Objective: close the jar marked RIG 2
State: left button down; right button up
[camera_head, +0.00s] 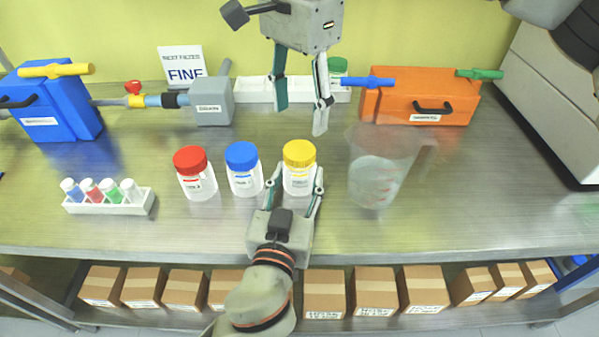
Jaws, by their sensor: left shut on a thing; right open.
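Three clear jars stand in a row on the steel bench: one with a red lid (197,174), one with a blue lid (243,169) and one with a yellow lid (299,168). All three lids sit on their jars; I cannot tell how tight they are. The labels are too small to read, so I cannot tell which is RIG 2. My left gripper (296,184) is shut on the yellow-lidded jar from the front, its fingers at either side of the body. My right gripper (300,118) is open and empty, pointing down above and behind that jar.
A clear beaker (378,170) stands close right of the jars. A tube rack (110,205) is at left. Behind are a blue box (65,105), a grey box (212,103), a white tray (253,91) and an orange box (415,98). The bench's front right is clear.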

aim_at(299, 149)
jog(key=n, duration=0.9)
jog(key=shift+f, duration=4)
